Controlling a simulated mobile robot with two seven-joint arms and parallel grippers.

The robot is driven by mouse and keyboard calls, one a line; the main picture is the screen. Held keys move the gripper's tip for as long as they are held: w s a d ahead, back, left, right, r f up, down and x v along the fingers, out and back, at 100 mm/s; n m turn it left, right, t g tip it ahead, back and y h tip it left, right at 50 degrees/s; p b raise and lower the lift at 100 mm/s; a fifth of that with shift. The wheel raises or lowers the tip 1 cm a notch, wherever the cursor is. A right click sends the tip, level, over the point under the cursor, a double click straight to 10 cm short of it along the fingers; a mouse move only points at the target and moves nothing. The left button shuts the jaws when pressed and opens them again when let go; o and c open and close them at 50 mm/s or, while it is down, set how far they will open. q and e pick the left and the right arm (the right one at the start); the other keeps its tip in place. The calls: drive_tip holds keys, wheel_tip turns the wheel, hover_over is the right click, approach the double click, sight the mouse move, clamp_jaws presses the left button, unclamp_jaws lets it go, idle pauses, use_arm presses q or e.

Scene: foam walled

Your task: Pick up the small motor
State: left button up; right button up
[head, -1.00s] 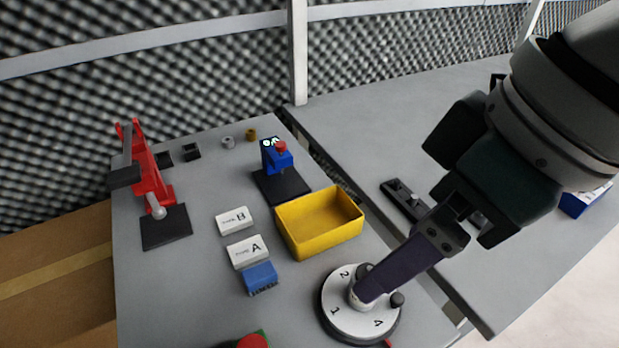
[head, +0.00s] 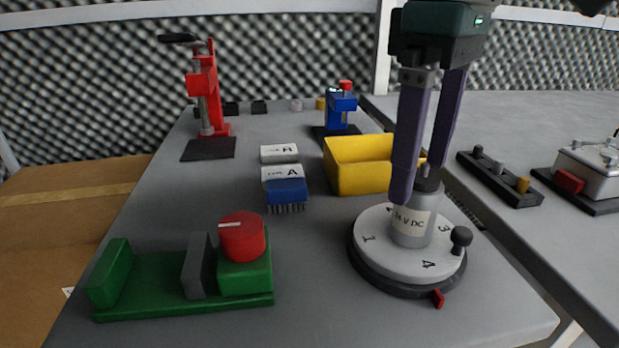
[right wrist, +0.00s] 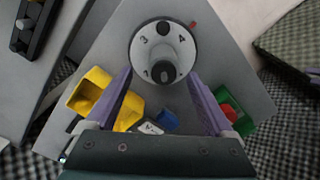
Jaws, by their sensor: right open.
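The small motor is a light grey cylinder (head: 412,226) with a "24 V DC" label and a darker top. It stands upright on a round numbered turntable (head: 377,252). In the right wrist view, the motor's dark top (right wrist: 163,72) is on the turntable disc (right wrist: 166,33). My right gripper (head: 420,186) points down over the motor, its two purple fingers apart. One finger's tip overlaps the motor's upper edge in the head view. In the right wrist view, the motor appears between the open fingers (right wrist: 161,76), with gaps on both sides. My left gripper is not in view.
A yellow bin (head: 358,178) is just behind the gripper. A blue brush-like block (head: 286,191) and white labelled blocks (head: 279,153) lie left of it. A green fixture with a red knob (head: 242,238) is front left. Red (head: 206,95) and blue (head: 341,107) presses stand behind.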

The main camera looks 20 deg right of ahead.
sight(414, 207)
drive_tip(key=f, duration=0.2)
drive_tip(key=f+b, duration=0.2)
drive_tip(key=f, duration=0.1)
drive_tip(key=shift+s+a+f, duration=0.1)
drive_tip(key=shift+s+f, duration=0.2)
clamp_jaws()
idle(0.4)
drive_tip(key=shift+r, duration=0.1)
